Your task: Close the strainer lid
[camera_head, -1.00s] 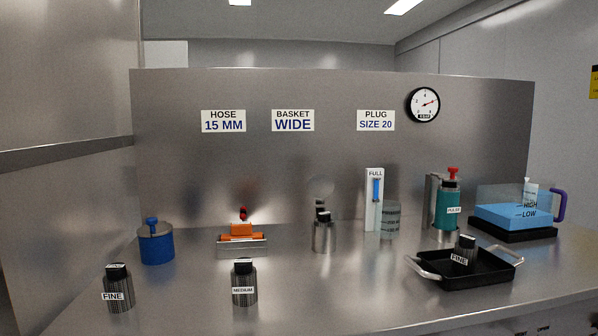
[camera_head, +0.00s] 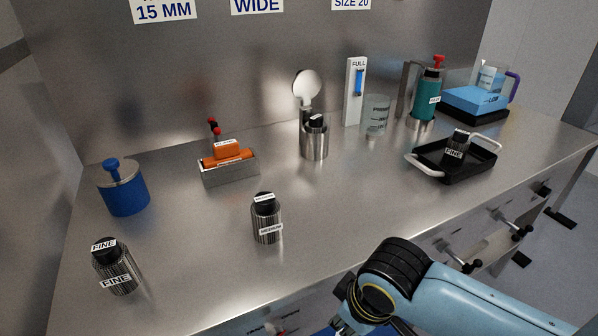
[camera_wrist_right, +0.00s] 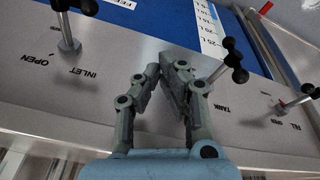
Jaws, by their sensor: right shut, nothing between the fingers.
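The strainer appears to be the steel cylinder (camera_head: 314,146) at the back middle of the bench. Its round shiny lid (camera_head: 307,84) stands raised on a post behind it, open. A black-capped piece shows in the cylinder's mouth. My right gripper (camera_head: 347,322) is low at the bottom edge of the head view, in front of the bench and well apart from the strainer. In the right wrist view the right gripper (camera_wrist_right: 165,70) has its fingers together and empty, over a labelled valve panel. My left gripper is not in view.
Medium (camera_head: 266,222) and fine (camera_head: 115,268) baskets stand at the front left. A blue pot (camera_head: 124,190) and an orange piece in a metal holder (camera_head: 228,170) are left of the strainer; a glass cylinder (camera_head: 376,118) and black tray (camera_head: 428,166) are right. Black-knobbed valve handles (camera_wrist_right: 226,62) flank the gripper.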

